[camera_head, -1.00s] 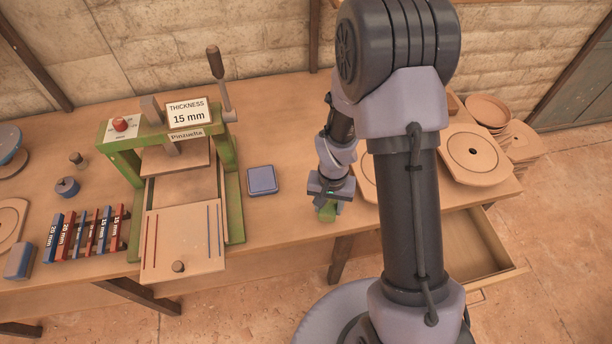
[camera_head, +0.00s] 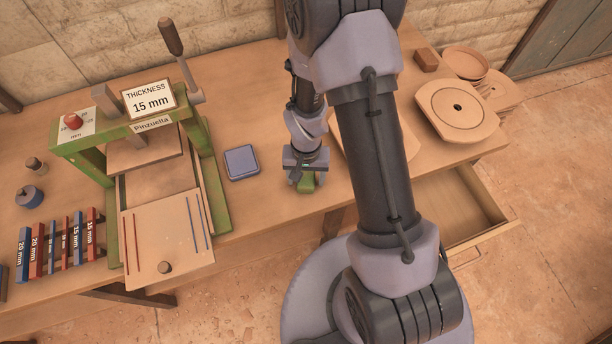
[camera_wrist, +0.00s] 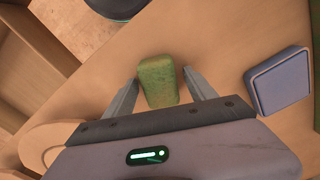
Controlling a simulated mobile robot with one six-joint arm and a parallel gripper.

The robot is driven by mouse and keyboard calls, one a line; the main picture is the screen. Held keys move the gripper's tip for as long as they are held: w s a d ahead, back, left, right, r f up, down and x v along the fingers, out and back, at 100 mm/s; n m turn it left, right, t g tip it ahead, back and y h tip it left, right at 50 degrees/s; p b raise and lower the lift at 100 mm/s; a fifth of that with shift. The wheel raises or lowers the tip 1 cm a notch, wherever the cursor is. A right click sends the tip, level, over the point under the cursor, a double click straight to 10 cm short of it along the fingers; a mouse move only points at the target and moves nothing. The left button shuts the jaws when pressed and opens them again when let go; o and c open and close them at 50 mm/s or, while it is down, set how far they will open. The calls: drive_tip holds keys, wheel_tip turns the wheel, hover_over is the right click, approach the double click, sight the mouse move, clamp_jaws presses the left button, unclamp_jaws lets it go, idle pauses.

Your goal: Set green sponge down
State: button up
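The green sponge (camera_head: 306,184) is near the front edge of the wooden table, right of the blue square pad. In the wrist view the sponge (camera_wrist: 158,82) lies between the two fingertips of my gripper (camera_wrist: 161,85). Narrow gaps show between the sponge and the fingers, so my gripper looks open around it. In the head view my gripper (camera_head: 306,176) points down over the sponge, low at the table. The sponge appears to rest on the tabletop, though its underside is hidden.
The blue pad (camera_head: 241,162) lies left of the sponge, and the green press (camera_head: 128,180) stands further left. Round boards (camera_head: 457,112) lie at the right, above an open drawer (camera_head: 462,215). Bare tabletop (camera_head: 262,205) shows between press and sponge.

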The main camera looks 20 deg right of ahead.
wheel_tip(320, 180, up, 21)
drive_tip(key=t+p, duration=0.1)
drive_tip(key=p, duration=0.4)
wheel_tip(320, 180, up, 12)
drive_tip(key=t+y, duration=0.1)
drive_tip(key=t, duration=0.2)
hover_over(304, 177)
drive_tip(key=s+a, duration=0.2)
drive_tip(key=s, duration=0.4)
drive_tip(key=s+a+r+t+y, duration=0.1)
drive_tip(key=s+a+r, duration=0.1)
drive_tip(key=s+r, duration=0.4)
drive_tip(key=shift+s+t+b, duration=0.3)
drive_tip(key=shift+s+t, duration=0.1)
drive_tip(key=shift+s, duration=0.05)
